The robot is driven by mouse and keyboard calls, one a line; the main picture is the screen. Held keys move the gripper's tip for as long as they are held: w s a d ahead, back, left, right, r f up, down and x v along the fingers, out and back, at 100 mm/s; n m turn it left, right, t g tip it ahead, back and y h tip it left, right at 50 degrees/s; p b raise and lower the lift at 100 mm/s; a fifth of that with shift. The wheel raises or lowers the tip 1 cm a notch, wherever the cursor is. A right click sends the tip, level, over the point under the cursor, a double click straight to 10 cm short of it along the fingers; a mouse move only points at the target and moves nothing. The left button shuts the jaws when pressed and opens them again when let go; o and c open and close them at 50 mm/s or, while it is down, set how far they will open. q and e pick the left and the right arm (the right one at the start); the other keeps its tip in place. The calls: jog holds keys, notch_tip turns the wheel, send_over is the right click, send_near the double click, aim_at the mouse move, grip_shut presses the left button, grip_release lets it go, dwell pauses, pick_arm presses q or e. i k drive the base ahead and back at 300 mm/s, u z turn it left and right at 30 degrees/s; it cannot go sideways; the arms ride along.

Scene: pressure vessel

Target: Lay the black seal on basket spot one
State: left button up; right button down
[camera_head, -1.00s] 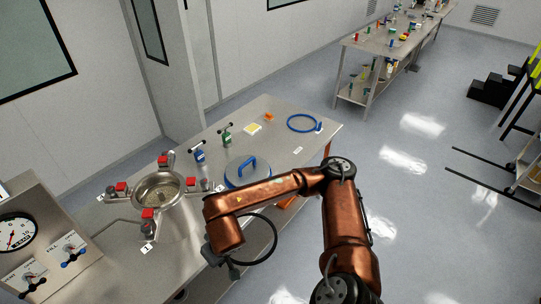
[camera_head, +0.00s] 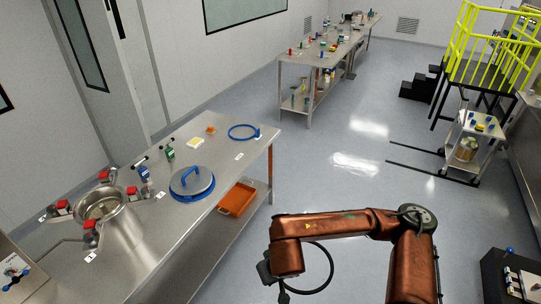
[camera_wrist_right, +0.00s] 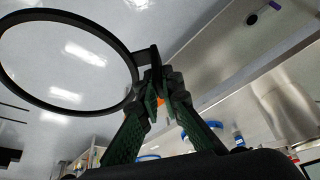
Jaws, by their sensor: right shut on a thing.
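The black seal (camera_wrist_right: 126,54) is a thin black ring with a small tab at its rim. My right gripper (camera_wrist_right: 160,84) is shut on this tab in the wrist view, and the ring sticks out to the left of the fingers. In the head view the seal (camera_head: 332,268) hangs beside my right gripper (camera_head: 268,272), over the floor in front of the steel table. Much of the gripper there is hidden or dark. My left gripper is not in view.
The steel table (camera_head: 190,243) holds an open vessel (camera_head: 118,222), a blue-rimmed lid (camera_head: 192,184) and a blue ring (camera_head: 232,136). An orange tray (camera_head: 238,198) lies on its lower shelf. A small cart (camera_head: 470,128) stands right. The floor between is clear.

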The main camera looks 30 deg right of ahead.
aim_at(221, 150)
jog(key=z, duration=0.65)
jog(key=i, duration=0.65)
jog(key=z, duration=0.45)
jog(key=i, duration=1.2)
jog(key=u, duration=0.85)
jog(key=i, duration=0.8)
jog(key=u, duration=1.1)
jog(key=i, duration=0.2)
jog(key=u, duration=0.15)
